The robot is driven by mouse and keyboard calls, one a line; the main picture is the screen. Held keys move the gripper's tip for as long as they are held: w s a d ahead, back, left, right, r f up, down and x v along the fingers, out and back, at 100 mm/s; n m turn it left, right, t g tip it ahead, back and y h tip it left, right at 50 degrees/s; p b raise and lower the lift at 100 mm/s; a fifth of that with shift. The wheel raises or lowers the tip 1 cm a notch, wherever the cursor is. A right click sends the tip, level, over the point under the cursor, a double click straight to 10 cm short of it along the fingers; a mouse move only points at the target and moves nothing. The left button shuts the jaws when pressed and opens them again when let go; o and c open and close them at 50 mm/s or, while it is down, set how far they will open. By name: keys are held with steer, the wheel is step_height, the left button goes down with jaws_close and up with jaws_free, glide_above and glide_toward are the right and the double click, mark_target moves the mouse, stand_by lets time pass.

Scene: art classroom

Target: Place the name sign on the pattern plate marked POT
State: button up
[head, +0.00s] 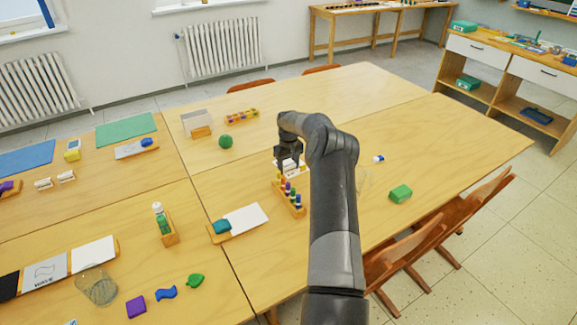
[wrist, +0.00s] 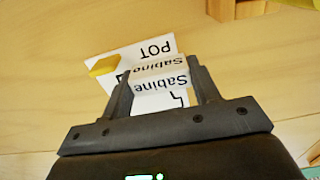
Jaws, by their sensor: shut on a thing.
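My gripper (wrist: 162,82) is shut on the name sign (wrist: 160,82), a white folded card reading "Sabine" on both visible faces. In the wrist view the white pattern plate marked POT (wrist: 130,50) lies just beyond the sign. The sign and fingers cover part of it, and I cannot tell whether the sign touches it. A yellow piece (wrist: 103,66) is at the plate's left end. In the head view my gripper (head: 288,164) points down over the middle table, with white surfaces under it too small to tell apart.
A wooden rack with several coloured pegs (head: 288,198) stands just in front of my gripper. Chairs (head: 405,245) line the right edge. The table's far right is clear.

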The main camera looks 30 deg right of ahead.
steer(key=o, duration=1)
steer(key=shift+c, duration=0.2)
